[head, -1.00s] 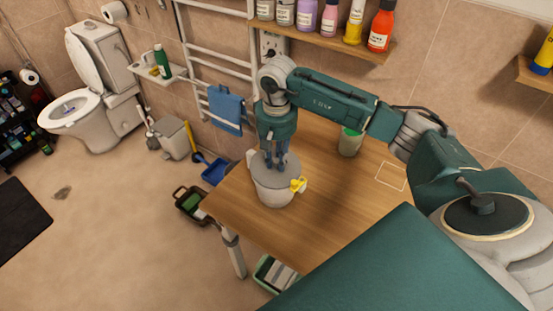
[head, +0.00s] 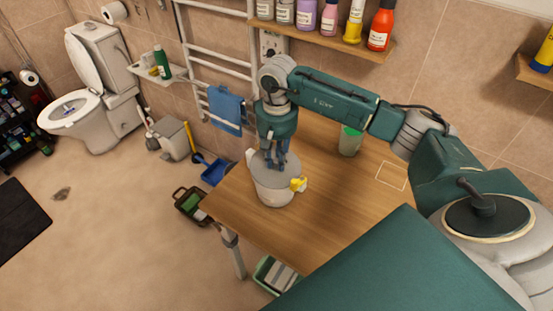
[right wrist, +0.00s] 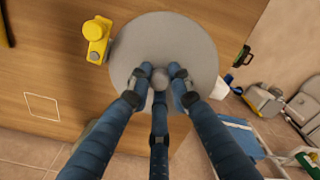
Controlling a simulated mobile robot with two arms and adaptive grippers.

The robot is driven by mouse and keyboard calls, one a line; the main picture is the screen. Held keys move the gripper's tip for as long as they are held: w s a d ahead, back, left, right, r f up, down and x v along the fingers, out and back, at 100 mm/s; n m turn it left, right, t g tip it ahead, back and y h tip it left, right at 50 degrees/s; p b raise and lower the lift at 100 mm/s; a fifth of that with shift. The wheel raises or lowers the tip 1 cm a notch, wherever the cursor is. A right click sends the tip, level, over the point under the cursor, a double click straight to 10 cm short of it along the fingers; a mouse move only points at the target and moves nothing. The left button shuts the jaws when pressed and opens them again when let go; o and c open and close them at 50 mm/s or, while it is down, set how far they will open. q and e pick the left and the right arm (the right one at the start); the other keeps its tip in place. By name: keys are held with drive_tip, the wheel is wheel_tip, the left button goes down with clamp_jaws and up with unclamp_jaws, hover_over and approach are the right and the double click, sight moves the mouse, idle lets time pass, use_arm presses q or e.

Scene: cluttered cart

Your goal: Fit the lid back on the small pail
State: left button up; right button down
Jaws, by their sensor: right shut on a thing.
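The small pail (head: 273,194) is pale grey and stands upright near the left end of the wooden table. The round grey lid (head: 288,165) lies level over its mouth; I cannot tell whether it is fully seated. My right gripper (head: 275,163) points down from above, with its fingers closed around the lid's knob. In the right wrist view the knob (right wrist: 160,78) sits between the fingertips of the gripper (right wrist: 160,82), near the middle of the lid (right wrist: 165,35). The lid hides the pail's inside and most of the pail there. My left gripper is not in view.
A small yellow thing (head: 299,184) is close beside the pail; it also shows in the wrist view (right wrist: 97,35). A cup with green inside (head: 350,142) stands farther back on the table (head: 320,205). A shelf with bottles (head: 330,37) is on the wall above.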

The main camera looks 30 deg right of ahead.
drive_tip(key=shift+s+f, duration=0.2)
drive_tip(key=shift+f, duration=0.3)
drive_tip(key=shift+w, duration=0.2)
drive_tip(key=shift+r, duration=0.1)
drive_tip(key=shift+w+r, duration=0.1)
drive_tip(key=shift+r, duration=0.1)
drive_tip(key=c, duration=1.1)
unclamp_jaws()
drive_tip(key=shift+r, duration=0.15)
drive_tip(key=shift+r+p, duration=1.55)
drive_tip(key=shift+r, duration=1.85)
